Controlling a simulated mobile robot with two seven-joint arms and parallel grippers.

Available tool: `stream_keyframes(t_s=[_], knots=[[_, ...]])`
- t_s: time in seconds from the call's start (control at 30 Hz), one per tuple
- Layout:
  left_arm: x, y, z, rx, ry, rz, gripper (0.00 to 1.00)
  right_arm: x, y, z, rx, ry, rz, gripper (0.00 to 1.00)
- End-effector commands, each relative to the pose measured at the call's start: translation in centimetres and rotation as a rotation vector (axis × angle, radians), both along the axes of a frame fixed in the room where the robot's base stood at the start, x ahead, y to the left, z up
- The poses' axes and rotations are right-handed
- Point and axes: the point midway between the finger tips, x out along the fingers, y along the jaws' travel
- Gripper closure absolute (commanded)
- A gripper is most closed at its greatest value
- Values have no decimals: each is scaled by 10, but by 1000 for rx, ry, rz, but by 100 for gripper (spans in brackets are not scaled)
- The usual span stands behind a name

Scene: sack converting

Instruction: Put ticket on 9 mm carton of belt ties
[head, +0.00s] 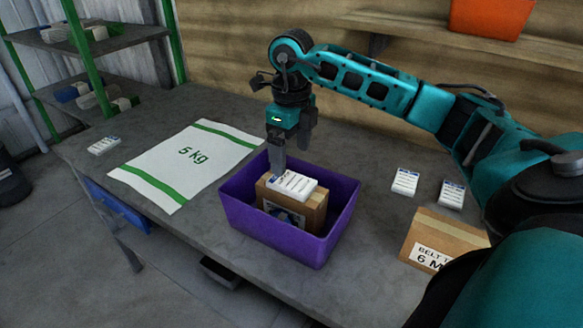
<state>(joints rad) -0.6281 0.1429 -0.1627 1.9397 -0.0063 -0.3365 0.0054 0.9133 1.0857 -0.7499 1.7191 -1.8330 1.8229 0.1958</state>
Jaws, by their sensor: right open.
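A brown carton (310,212) stands inside a purple bin (282,242) on the table. The bin wall hides its lower part, and its size print cannot be read. A white ticket (292,184) with printed lines and a blue edge lies flat on top of this carton. My right gripper (291,145) points down just behind and above the ticket, open and empty, its fingers apart from the ticket. Another brown carton (445,229), labelled "BELT T… 6 M…", sits at the right, partly hidden by my right arm. My left gripper is out of view.
Two tickets (405,181) (452,194) lie right of the bin, and another ticket (104,145) lies at the table's left. A flat white "5 kg" sack (187,163) lies left of the bin. An orange bin (490,16) sits on the wall shelf; a green-posted rack (95,45) stands left.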

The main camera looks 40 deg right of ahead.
Motion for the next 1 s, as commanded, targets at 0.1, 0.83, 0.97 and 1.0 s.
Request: stream_keyframes(t_s=[0.1, 0.83, 0.97, 1.0], knots=[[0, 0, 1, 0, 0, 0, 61, 1, 0, 26, 0, -4, 1, 9], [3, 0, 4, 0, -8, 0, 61, 0, 0, 58, 0, 1, 1, 9], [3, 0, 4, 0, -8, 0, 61, 0, 0, 57, 0, 1, 1, 9], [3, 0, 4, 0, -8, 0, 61, 0, 0, 57, 0, 1, 1, 9]])
